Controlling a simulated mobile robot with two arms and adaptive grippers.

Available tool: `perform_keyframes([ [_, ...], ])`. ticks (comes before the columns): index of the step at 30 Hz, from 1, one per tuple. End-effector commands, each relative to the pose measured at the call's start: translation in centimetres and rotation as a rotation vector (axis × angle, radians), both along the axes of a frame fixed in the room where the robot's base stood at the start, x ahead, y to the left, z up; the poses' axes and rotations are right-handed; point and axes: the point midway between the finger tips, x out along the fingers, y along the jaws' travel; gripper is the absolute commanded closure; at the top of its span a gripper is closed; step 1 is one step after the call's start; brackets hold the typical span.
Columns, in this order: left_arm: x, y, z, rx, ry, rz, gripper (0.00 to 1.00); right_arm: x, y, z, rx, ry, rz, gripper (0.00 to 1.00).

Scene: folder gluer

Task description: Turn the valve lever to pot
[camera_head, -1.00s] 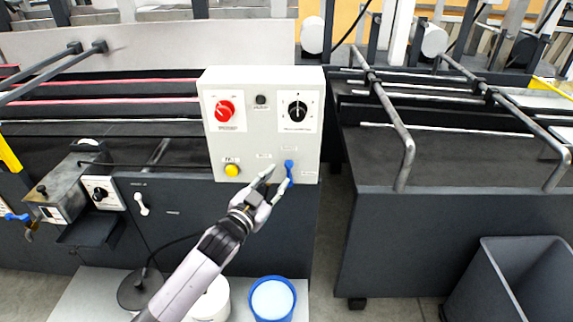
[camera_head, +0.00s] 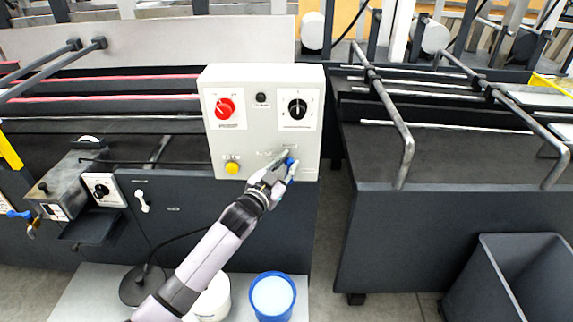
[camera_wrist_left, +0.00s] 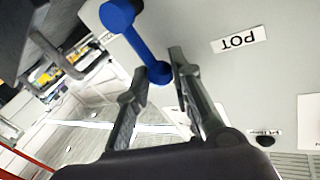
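The blue valve lever (camera_head: 290,162) is on the lower right of the grey control box (camera_head: 265,145). My left gripper (camera_head: 283,168) is at the lever and hides part of it. In the left wrist view the lever (camera_wrist_left: 143,45) runs from its round hub to a knob at its free end. The knob lies between the fingertips of my left gripper (camera_wrist_left: 158,76), which are apart; firm contact on both sides cannot be made out. The POT label (camera_wrist_left: 239,41) appears upside down beside the lever. My right gripper is not in view.
The box also carries a red knob (camera_head: 225,108), a black selector (camera_head: 297,108) and a yellow button (camera_head: 232,168). A blue bucket (camera_head: 272,298) stands below my left arm. A dark bin (camera_head: 515,280) is at the lower right. A floor gap separates the two machine sections.

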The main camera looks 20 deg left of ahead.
Motion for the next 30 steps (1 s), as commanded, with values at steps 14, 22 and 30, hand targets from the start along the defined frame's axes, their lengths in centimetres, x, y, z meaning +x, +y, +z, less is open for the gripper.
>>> perform_keyframes([
  [14, -0.04, -0.03, -0.04, 0.0, 0.001, -0.001, 1.0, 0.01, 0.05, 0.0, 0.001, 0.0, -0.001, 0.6],
  [22, -0.04, -0.03, -0.08, -0.001, 0.001, -0.001, 1.0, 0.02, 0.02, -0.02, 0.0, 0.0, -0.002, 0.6],
  [30, -0.15, 0.3, -0.36, -0.053, -0.014, -0.001, 1.0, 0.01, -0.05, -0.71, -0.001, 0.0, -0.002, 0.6],
])
